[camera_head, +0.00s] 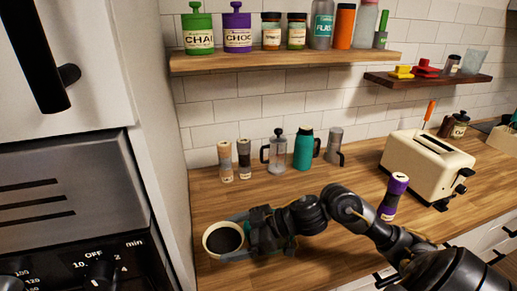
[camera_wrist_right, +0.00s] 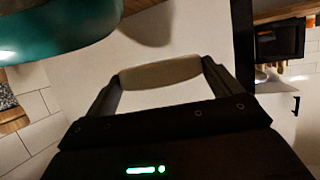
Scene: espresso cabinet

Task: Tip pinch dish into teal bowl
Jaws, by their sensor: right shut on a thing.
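My right gripper (camera_head: 232,236) is shut on the pinch dish (camera_head: 207,246), a small cream dish with a dark inside, at the lower left of the head view. In the right wrist view the dish's pale edge (camera_wrist_right: 160,74) lies between the two fingers. Whether the dark inside is contents or shadow I cannot tell. The teal bowl (camera_wrist_right: 60,30) shows in part at the upper left of the right wrist view, apart from the dish. In the head view my gripper and forearm mostly hide it. My left gripper is not in view.
Shakers (camera_head: 225,161), a French press (camera_head: 277,152) and a teal jug (camera_head: 304,149) stand along the wall. A tall cabinet side (camera_head: 160,120) borders the counter at left.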

